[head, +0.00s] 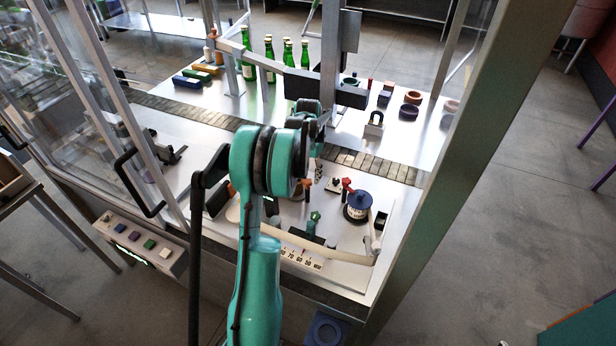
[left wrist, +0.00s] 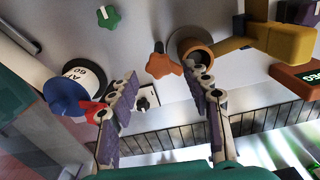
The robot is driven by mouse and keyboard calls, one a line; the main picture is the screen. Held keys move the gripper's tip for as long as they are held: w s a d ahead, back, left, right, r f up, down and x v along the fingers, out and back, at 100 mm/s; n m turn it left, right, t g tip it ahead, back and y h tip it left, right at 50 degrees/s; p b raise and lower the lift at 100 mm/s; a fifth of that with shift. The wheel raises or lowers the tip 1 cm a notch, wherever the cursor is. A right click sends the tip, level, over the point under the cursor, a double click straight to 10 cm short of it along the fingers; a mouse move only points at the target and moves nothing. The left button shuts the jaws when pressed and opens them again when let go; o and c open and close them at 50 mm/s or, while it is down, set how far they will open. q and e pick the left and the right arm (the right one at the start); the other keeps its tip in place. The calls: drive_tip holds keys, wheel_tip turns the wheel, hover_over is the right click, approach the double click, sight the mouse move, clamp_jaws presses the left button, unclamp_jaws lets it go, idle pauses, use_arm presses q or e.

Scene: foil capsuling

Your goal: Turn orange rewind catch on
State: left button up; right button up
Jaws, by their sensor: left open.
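An orange lobed knob (left wrist: 163,62), which I take for the orange rewind catch, stands on the light machine panel in the left wrist view. In the head view a small orange part (head: 308,184) shows beside my arm, mostly hidden. My left gripper (left wrist: 163,82) is open, its two fingers apart with nothing between them. In the picture its fingertips lie to either side of the orange knob's lower edge; I cannot tell their height above the panel. In the head view the left gripper (head: 318,160) is largely hidden by its own arm. My right gripper is not in view.
Close by are a green knob (left wrist: 108,17), a blue-topped drum (head: 358,203), a red knob (head: 347,184), a small black switch (left wrist: 146,99) and an orange-brown cup (left wrist: 195,46). A slatted conveyor (head: 380,168) runs behind. A frame post (head: 440,170) stands at right.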

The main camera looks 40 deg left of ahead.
use_arm(q)
drive_tip(key=shift+f, duration=0.85)
clamp_jaws()
drive_tip(key=shift+f+n+b, duration=0.15)
drive_tip(key=shift+n+b, duration=0.6)
drive_tip(key=shift+n, duration=0.35)
drive_tip(key=shift+n+b, duration=0.3)
drive_tip(key=shift+n, duration=0.9)
unclamp_jaws()
